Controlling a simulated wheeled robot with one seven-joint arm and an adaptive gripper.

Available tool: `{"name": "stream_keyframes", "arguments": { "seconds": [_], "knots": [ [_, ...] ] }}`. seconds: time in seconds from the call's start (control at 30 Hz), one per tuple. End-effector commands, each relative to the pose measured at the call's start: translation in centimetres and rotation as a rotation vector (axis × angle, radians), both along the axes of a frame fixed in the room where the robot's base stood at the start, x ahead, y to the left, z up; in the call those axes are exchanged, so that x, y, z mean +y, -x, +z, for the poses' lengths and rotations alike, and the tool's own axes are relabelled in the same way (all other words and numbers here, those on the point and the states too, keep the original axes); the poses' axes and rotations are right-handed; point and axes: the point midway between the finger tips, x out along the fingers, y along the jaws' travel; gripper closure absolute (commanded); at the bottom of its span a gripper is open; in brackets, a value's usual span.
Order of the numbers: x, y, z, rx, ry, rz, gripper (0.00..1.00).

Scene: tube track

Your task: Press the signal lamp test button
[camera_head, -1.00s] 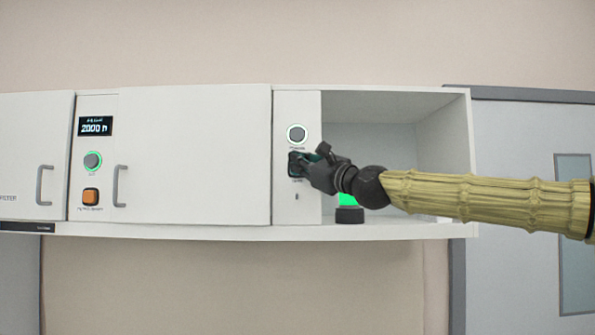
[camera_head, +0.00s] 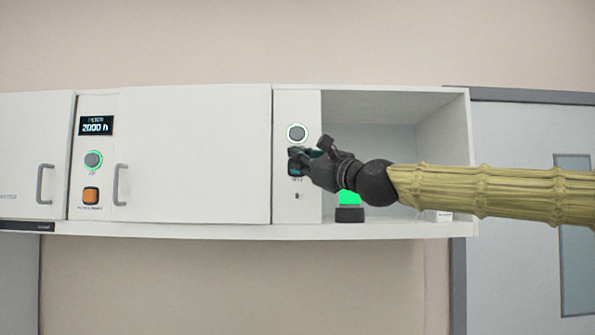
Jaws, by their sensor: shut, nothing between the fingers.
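A narrow white control panel (camera_head: 284,205) sits left of an open cabinet bay. A round grey button with a pale ring (camera_head: 297,133) is at its top. My gripper (camera_head: 295,160) is shut and empty, with its fingertips in front of the panel just below that button. The fingers hide whatever control is behind them, and I cannot tell whether they touch it. A small label shows partly below the fingers. A signal lamp (camera_head: 350,199) with a green lit dome and dark base stands on the bay floor, partly behind my arm.
Closed cabinet doors have grey handles (camera_head: 121,186). A grey door (camera_head: 520,130) stands at right. My arm crosses the bay opening.

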Motion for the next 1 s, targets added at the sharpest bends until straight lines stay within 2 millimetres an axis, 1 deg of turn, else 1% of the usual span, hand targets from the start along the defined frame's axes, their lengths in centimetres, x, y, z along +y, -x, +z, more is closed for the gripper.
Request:
{"name": "stream_keyframes", "arguments": {
  "seconds": [0.1,0.27,1.0],
  "knots": [
    [0.0,0.9,-0.1,0.001,0.0,0.001,1.0],
    [0.0,1.5,0.0,-0.001,-0.001,0.0,1.0],
    [0.0,1.5,0.0,0.0,0.0,0.0,1.0]
  ]
}}
